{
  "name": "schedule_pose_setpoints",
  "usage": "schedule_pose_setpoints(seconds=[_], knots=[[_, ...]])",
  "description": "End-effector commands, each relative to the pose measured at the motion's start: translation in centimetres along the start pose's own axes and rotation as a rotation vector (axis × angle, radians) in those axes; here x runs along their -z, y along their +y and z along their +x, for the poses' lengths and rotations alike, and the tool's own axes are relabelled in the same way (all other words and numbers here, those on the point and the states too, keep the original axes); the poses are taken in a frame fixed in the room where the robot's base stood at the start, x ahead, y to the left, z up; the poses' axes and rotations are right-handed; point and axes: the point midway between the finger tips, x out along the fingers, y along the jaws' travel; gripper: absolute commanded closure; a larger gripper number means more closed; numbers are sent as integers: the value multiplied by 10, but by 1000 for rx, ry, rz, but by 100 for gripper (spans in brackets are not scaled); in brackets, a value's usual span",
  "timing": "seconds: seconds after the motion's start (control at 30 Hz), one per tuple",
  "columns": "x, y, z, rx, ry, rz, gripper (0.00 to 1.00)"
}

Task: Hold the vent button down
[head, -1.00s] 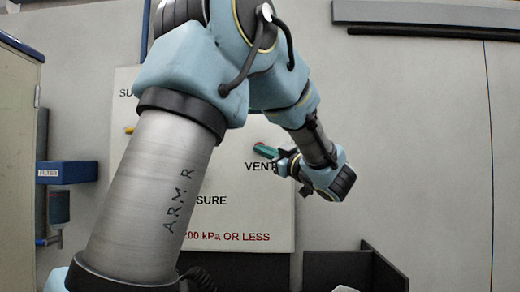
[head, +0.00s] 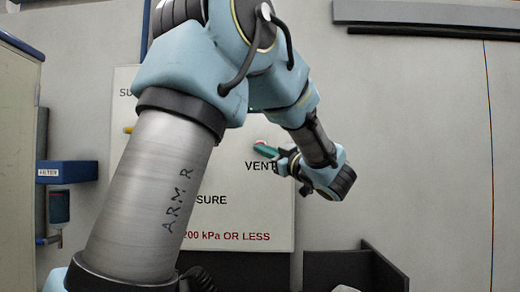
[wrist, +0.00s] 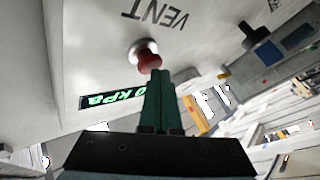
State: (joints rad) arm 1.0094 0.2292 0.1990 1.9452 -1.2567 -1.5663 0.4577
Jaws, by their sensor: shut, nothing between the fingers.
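In the wrist view the button (wrist: 150,60) is right at the tip of my gripper (wrist: 159,73). The green fingers are shut together with nothing between them. The tip looks to be against the red face, but I cannot tell how far the button is pressed. In the head view my gripper (head: 264,150) covers most of the button, and a sliver of red shows at its tip.
A green-lit display (wrist: 112,98) reads in kPa, its leading digits cut off or unclear. The panel carries the red text "200 kPa OR LESS". A blue filter box (head: 72,172) is on the wall at left. A dark open bin (head: 370,270) stands below right.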

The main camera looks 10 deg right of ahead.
Motion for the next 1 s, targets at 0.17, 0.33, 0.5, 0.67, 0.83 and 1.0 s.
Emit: schedule_pose_setpoints(seconds=[0.17, 0.33, 0.5, 0.67, 0.83, 1.0], knots=[[4, -6, -7, 0, 0, -1, 100], [7, -8, -10, 0, 0, 1, 100], [7, -7, -10, 0, 0, 0, 100], [9, -10, -14, -1, 0, -1, 100], [17, -18, -26, -2, -1, -2, 100], [25, -27, -37, -1, -1, -1, 100]])
